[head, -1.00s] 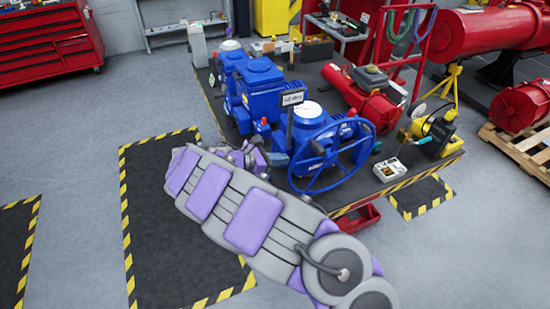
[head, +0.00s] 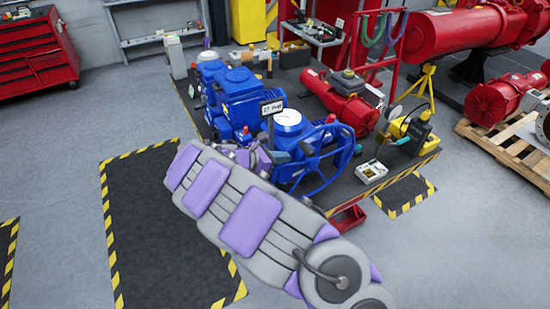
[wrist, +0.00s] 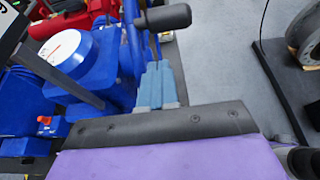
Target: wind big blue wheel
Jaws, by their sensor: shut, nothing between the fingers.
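The big blue wheel (head: 350,152) stands upright on the near end of the blue valve actuator (head: 243,100) in the head view. In the wrist view its rim (wrist: 131,40) shows nearly edge-on. A black handle (wrist: 166,18) sticks out from the wheel, just beyond my fingertips. My gripper (wrist: 158,72) has teal fingers, shut together with nothing between them. It points along the near side of the wheel, below the handle in the wrist view. Contact with the wheel cannot be told. In the head view my arm hides part of the actuator's near side.
A round white dial (wrist: 62,46) sits on the actuator, with a small sign (head: 271,107) beside it. A red actuator (head: 345,105) and a white box (head: 371,170) share the dark platform. Open floor (head: 440,250) lies to the lower right.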

